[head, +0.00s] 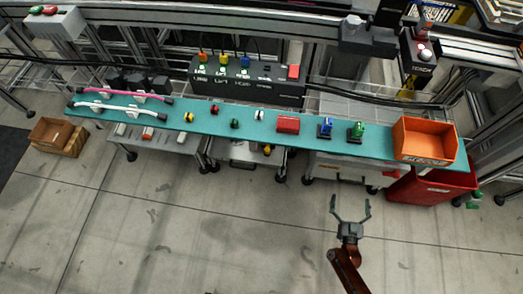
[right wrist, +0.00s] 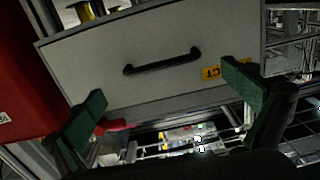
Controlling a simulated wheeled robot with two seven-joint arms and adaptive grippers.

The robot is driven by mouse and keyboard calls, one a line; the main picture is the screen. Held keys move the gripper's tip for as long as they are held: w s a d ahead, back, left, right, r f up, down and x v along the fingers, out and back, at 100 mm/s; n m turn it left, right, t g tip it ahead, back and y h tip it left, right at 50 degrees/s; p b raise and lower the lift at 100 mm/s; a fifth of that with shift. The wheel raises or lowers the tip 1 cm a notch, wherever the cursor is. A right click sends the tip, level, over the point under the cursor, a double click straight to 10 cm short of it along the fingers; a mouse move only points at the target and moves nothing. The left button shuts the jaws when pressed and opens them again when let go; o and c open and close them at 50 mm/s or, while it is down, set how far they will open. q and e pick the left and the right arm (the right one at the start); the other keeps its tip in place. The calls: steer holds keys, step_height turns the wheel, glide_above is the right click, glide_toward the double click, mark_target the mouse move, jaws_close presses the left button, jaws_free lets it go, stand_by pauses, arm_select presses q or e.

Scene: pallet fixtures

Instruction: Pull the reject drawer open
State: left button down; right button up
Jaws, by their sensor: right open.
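The reject drawer (right wrist: 110,60) shows a pale grey front in the right wrist view, tilted in the picture. Its black bar handle (right wrist: 162,62) crosses the middle, and a yellow label (right wrist: 211,73) ending in "CT" is beside it. In the head view the pale drawer unit (head: 345,168) is under the right part of the teal bench. My right gripper (head: 350,208) is open and empty in front of it. In the right wrist view its green-padded fingers (right wrist: 165,100) are spread wider than the handle, which lies between and beyond them, untouched. My left gripper is out of view.
A red bin (head: 430,187) stands close right of the drawer unit. The teal bench top (head: 265,128) carries small parts and an orange tray (head: 428,141). The concrete floor (head: 200,230) in front is clear.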

mark_target(351, 182)
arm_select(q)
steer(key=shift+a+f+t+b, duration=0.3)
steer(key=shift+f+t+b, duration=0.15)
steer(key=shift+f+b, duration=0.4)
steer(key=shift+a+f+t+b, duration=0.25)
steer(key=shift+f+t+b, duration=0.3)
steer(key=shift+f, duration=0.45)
arm_select(e)
steer(key=shift+x, duration=4)
steer(key=shift+r, duration=0.15)
steer(key=shift+c, duration=0.4)
